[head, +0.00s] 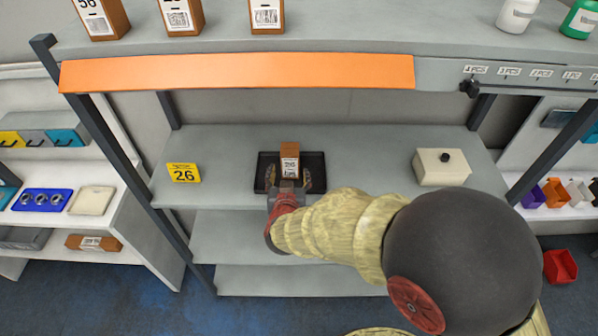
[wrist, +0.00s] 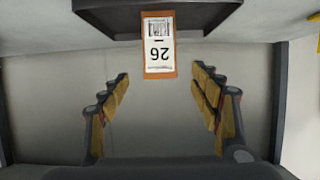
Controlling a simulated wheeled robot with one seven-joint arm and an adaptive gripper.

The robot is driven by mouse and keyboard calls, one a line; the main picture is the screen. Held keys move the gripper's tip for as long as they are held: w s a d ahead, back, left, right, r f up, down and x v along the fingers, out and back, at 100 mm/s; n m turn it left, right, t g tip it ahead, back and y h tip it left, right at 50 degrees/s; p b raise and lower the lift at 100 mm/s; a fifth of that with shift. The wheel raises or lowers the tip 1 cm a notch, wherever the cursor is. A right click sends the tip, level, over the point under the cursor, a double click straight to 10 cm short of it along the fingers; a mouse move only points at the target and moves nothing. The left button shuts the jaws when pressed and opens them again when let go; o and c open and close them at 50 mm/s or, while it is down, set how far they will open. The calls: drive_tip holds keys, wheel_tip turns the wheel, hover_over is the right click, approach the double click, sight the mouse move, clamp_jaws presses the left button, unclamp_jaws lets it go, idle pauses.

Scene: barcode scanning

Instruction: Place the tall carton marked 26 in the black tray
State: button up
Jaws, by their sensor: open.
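The tall carton marked 26 (head: 289,151) is brown with a white label and stands upright in the black tray (head: 318,160) on the middle shelf. In the wrist view, the carton (wrist: 158,60) shows its 26 upside down, and the tray (wrist: 212,16) is a dark shape at the top. My gripper (head: 289,187) is in front of the carton at the tray's front edge. In the wrist view, the fingers of my gripper (wrist: 160,76) are spread wide and empty, with the carton beyond their tips. My gripper hides part of the tray's front in the head view.
The upper shelf, edged by an orange strip (head: 236,72), overhangs and carries several cartons and bottles. Shelf surface beside the tray is clear.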

drive_tip(key=s+d+r+n+g+y, duration=0.1)
drive_tip(key=s+d+r+g+y, duration=0.15)
drive_tip(key=r, duration=0.45)
drive_tip(key=s+d+r+g+y, duration=0.1)
drive_tip(key=s+d+r, duration=0.15)
drive_tip(key=r, duration=0.35)
drive_tip(key=s+d+r+g+h, duration=0.1)
drive_tip(key=s+d+g, duration=0.1)
drive_tip(key=s+d, duration=0.5)
drive_tip(key=s+d+r+g+h, duration=0.2)
drive_tip(key=s+d, duration=0.6)
drive_tip(key=s, duration=0.7)
drive_tip(key=shift+s+r+m, duration=0.25)
drive_tip(key=shift+s+m, duration=0.05)
drive_tip(key=shift+s, duration=0.05)
drive_tip(key=shift+g, duration=0.25)
wheel_tip(320, 180, down, 18)
drive_tip(key=b, duration=1.8)
drive_tip(key=shift+f, duration=0.15)
